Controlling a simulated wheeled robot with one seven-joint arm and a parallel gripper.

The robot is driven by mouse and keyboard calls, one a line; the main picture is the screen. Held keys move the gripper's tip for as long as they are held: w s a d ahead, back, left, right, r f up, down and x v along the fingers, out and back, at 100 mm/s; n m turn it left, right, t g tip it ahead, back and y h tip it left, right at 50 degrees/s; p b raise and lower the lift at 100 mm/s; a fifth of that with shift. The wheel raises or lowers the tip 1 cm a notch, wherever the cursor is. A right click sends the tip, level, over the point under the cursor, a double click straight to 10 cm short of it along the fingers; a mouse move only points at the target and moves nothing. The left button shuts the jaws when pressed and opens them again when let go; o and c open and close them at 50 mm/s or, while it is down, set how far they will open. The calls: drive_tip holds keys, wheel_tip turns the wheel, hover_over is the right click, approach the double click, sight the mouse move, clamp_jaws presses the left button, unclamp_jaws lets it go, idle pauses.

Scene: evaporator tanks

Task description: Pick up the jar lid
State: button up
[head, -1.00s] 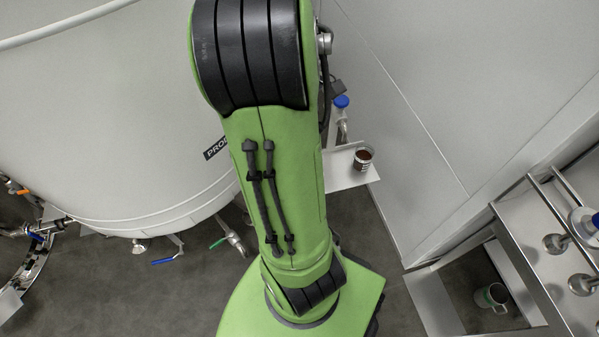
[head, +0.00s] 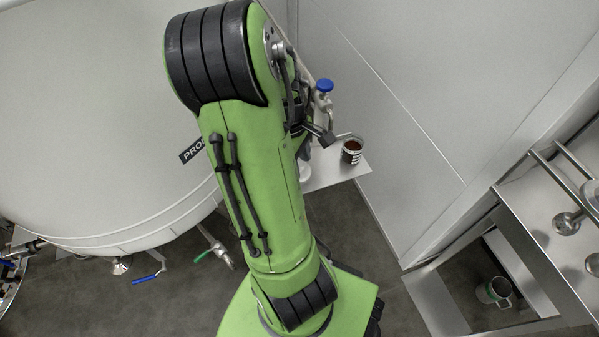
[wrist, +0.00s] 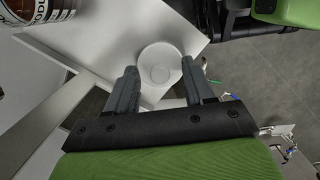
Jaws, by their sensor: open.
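The jar lid (wrist: 160,64) is a pale, round, white piece with a faint ring on top. In the wrist view it lies at the edge of a white shelf, framed between my fingertips. My gripper (wrist: 159,70) is open, with one dark finger on each side of the lid. Nothing is held, and I cannot tell whether the fingers touch it. In the head view my arm hides most of the gripper, and a white rounded bit beside the arm (head: 306,172) looks like the lid.
A jar of brown contents (head: 352,151) stands on the white shelf (head: 340,170), with a blue-capped item (head: 324,88) behind it. A large tank (head: 90,130) fills the left. A steel rack (head: 540,210) stands right, with a mug (head: 494,291) low inside it.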

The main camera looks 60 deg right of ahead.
drive_tip(key=shift+r, duration=0.15)
clamp_jaws()
drive_tip(key=shift+r, duration=0.1)
